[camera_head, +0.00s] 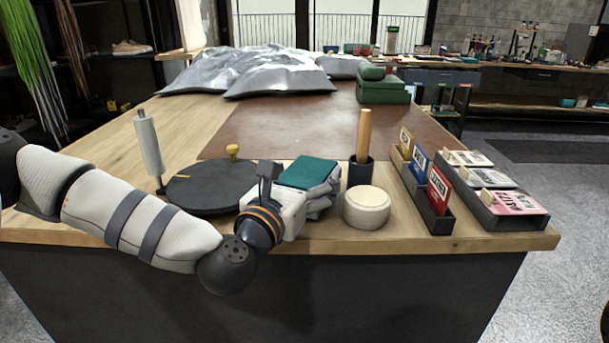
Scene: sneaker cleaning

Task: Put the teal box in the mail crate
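I cannot make out a mail crate in this view. My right gripper is not in view.
A black turntable (208,188) and grey roller (148,146) stand left of the box. A round cream container (367,206), a dark cup with a wooden handle (362,160) and card trays (492,190) stand right. Behind lies a clear brown mat (290,125).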

